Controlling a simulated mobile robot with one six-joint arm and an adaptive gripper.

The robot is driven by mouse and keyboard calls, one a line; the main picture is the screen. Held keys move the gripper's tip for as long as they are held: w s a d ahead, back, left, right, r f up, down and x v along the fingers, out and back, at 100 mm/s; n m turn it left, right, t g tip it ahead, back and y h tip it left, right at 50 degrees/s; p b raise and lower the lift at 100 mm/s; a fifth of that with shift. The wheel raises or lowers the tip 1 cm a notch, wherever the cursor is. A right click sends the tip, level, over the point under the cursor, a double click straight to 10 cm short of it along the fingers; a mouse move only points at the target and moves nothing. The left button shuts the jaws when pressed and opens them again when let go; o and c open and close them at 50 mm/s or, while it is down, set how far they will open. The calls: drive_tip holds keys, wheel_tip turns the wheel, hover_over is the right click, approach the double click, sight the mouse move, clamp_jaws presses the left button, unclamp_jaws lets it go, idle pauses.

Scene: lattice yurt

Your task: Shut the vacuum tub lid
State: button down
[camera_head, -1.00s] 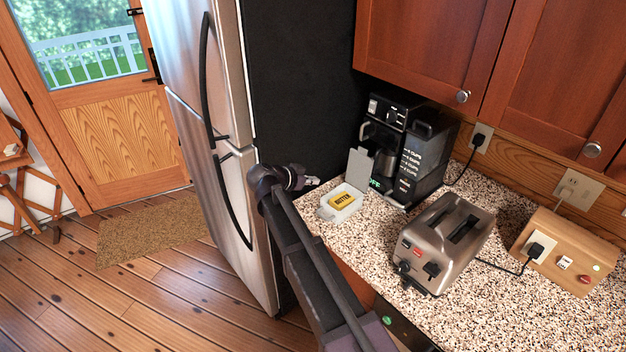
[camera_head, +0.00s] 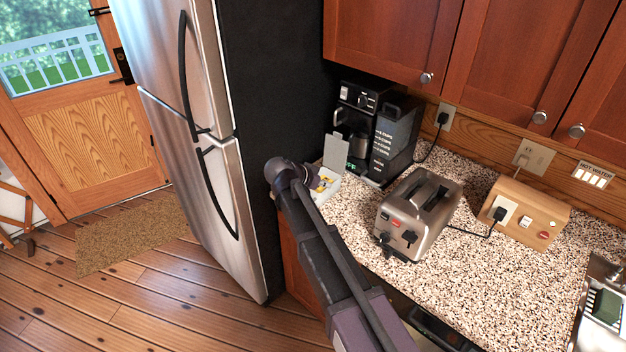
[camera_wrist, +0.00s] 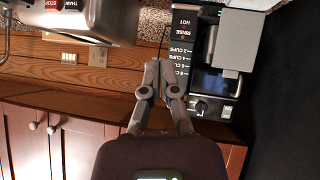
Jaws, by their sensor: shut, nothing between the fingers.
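The vacuum tub is a small pale grey box (camera_head: 332,187) on the counter, with a yellow block partly visible in it. Its grey lid (camera_head: 336,153) stands open and upright at the back edge, beside the coffee maker. In the wrist view, a grey panel (camera_wrist: 240,40) at upper right looks like the lid. My gripper (camera_wrist: 159,66) is shut and empty, to the left of that panel in the wrist view. In the head view my arm's end is in front of the tub and hides part of it; the fingertips are hard to make out there.
A black coffee maker (camera_head: 372,135) stands right behind the lid. A steel toaster (camera_head: 418,215) and a wooden switch box (camera_head: 526,210) stand to the right. The refrigerator (camera_head: 190,150) is at left, and cabinets (camera_head: 395,45) hang above. The front counter is mostly clear.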

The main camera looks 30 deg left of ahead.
drive_tip(key=s+d+f+n+g+y, duration=0.1)
drive_tip(key=s+d+f+g, duration=0.2)
drive_tip(key=d, duration=1.6)
drive_tip(key=d+f+n+g, duration=0.1)
drive_tip(key=d+f+g, duration=0.25)
drive_tip(key=d, duration=1.45)
drive_tip(key=s+d+f+y+b, duration=0.1)
drive_tip(key=s+d+f+b, duration=0.1)
drive_tip(key=d+f+b, duration=0.1)
drive_tip(key=s+d+f+g+y+b, duration=0.1)
drive_tip(key=s+d+f+b, duration=0.2)
drive_tip(key=d, duration=0.1)
drive_tip(key=s+d+f+g+y+b, duration=0.1)
drive_tip(key=s+d+f+b, duration=0.1)
drive_tip(key=d+f+b, duration=0.1)
drive_tip(key=shift+s+d+f+n+g, duration=0.25)
drive_tip(key=shift+d+n, duration=0.15)
drive_tip(key=shift+d, duration=0.15)
drive_tip(key=shift+s+d+f+y+b, duration=0.2)
drive_tip(key=shift+f+y+b, duration=0.1)
drive_tip(key=shift+f+b, duration=0.25)
drive_tip(key=shift+r, duration=0.1)
